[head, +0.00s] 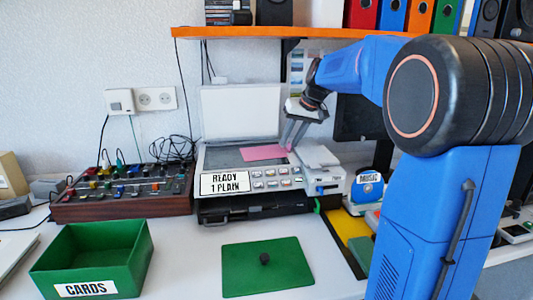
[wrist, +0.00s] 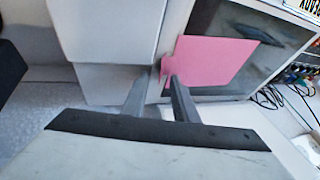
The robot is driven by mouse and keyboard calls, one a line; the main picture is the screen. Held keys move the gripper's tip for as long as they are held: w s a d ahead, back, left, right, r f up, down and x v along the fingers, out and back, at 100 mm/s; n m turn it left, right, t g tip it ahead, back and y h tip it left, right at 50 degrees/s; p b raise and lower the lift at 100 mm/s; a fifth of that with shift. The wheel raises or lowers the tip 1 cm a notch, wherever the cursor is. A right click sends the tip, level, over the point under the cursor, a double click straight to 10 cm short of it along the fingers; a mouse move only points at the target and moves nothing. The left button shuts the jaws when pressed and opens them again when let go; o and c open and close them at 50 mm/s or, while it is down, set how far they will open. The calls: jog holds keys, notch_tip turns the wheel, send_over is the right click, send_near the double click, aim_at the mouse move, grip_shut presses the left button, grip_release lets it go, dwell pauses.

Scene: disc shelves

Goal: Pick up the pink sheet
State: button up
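The pink sheet (head: 263,153) lies on the dark glass of the grey scanner-printer (head: 225,158), whose lid (head: 240,112) stands open. My gripper (head: 290,147) reaches down at the sheet's right end. In the wrist view the sheet (wrist: 213,60) lies just beyond the fingertips. A narrow pink tab of it shows between the two fingertips (wrist: 164,74). The fingers stand apart, with a gap between them. Whether either finger touches the tab is hard to tell.
A green box labelled CARDS (head: 95,258) and a green plate with a black knob (head: 290,270) are in front. A control panel with knobs (head: 125,190) stands left. An orange shelf (head: 240,32) hangs above. A blue MUSIC holder (head: 368,188) is at right.

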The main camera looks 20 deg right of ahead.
grip_shut()
